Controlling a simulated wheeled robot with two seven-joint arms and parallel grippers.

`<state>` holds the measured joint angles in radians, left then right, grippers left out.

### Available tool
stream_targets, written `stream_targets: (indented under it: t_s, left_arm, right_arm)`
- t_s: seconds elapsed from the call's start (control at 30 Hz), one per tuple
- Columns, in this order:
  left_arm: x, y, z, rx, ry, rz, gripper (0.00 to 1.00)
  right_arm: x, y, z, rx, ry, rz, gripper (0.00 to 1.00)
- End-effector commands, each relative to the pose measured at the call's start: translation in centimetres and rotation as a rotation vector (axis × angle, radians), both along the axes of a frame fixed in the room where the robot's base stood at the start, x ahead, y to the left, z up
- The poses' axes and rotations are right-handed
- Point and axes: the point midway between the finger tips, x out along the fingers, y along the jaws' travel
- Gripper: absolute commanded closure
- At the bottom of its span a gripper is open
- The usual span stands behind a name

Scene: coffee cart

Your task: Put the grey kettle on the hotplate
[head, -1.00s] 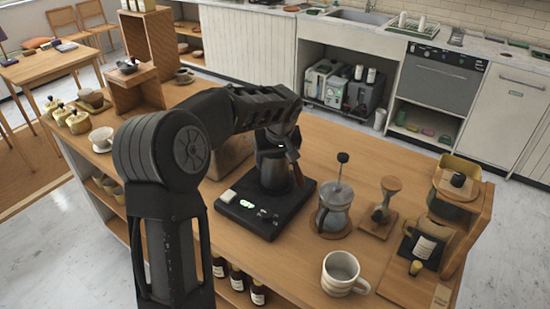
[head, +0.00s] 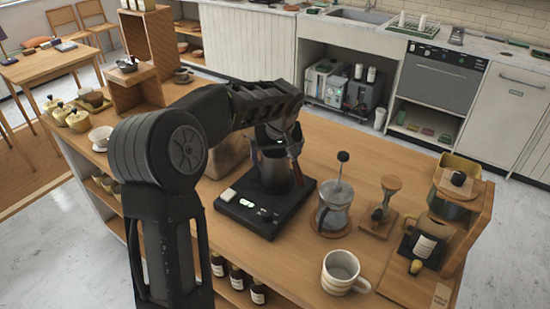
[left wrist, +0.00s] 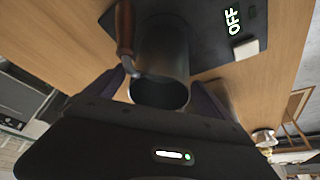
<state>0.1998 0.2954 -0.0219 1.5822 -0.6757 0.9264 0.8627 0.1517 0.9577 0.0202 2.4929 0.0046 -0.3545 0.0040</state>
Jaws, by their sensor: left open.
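The grey kettle (head: 274,168) stands upright on the black hotplate (head: 245,222), towards its back half. Its open top and brown wooden handle show. In the left wrist view the kettle (left wrist: 163,55) is close ahead, with the hotplate (left wrist: 212,20) beneath it and its display reading OFF. My left gripper (head: 279,137) is at the kettle's top in the head view. It is open, with its dark fingers on either side of the kettle's rim in the left wrist view (left wrist: 160,92). I cannot tell whether they touch it. My right gripper is not in view.
A glass French press (head: 333,212) and a wooden-based stand (head: 380,215) stand right of the hotplate. A striped mug (head: 342,273) is near the front edge. A wooden brewing stand (head: 480,225) is at the right. A box (head: 228,160) stands behind the hotplate.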

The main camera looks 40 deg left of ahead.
Motion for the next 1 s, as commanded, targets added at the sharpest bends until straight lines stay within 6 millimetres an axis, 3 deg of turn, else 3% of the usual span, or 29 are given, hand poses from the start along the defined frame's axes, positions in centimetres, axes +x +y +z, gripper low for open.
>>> stream_targets:
  t_s: [0.5, 0.7, 1.0]
  left_arm:
    - [-2.5, -2.8, 8.9, 0.000, -0.003, -0.002, 0.06]
    - [-2.9, -3.0, 10.0, 0.000, 0.000, -0.001, 0.06]
    - [-2.9, -3.0, 10.0, 0.000, 0.000, -0.001, 0.06]
  right_arm:
    - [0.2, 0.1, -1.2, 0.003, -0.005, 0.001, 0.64]
    - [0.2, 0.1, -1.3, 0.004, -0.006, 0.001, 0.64]
    - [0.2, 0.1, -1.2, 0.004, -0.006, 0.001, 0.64]
